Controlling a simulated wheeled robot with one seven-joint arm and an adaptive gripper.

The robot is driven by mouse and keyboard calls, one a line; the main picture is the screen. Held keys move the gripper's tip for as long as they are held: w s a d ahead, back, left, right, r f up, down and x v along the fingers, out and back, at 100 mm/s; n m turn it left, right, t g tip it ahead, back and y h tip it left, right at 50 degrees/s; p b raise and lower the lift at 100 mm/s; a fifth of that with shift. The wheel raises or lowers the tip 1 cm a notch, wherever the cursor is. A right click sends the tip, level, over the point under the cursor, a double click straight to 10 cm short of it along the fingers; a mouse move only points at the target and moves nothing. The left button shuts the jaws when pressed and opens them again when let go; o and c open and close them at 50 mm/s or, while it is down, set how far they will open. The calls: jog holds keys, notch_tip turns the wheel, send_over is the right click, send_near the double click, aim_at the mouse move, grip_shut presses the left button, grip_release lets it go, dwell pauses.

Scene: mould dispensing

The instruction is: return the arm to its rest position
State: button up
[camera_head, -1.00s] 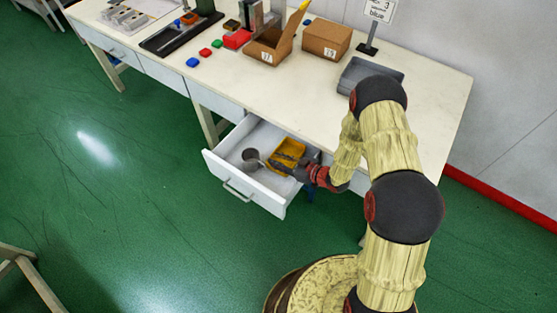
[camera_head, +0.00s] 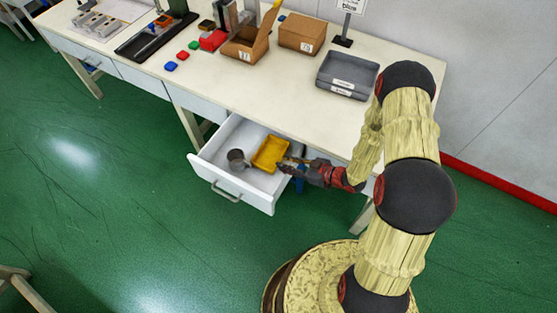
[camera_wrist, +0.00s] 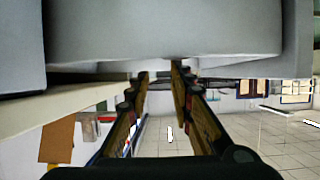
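My arm reaches down at the right of the head view. My gripper (camera_head: 283,168) is at the right side of the open drawer, just right of the yellow tray; whether it is above or beside the drawer wall I cannot tell. In the wrist view my gripper (camera_wrist: 159,76) shows two fingers apart with nothing between them. The white drawer (camera_head: 240,190) stands pulled out under the table and holds the yellow tray (camera_head: 268,155) and a grey cup (camera_head: 236,158).
The table (camera_head: 270,85) carries a grey bin (camera_head: 345,78), two cardboard boxes, small coloured blocks and a black tray. A large grey surface (camera_wrist: 170,30) lies close over the fingers in the wrist view. Green floor is clear at the left.

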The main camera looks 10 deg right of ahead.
jog(key=shift+s+d+r, duration=0.15)
jog(key=shift+d, duration=0.05)
dwell(0.5)
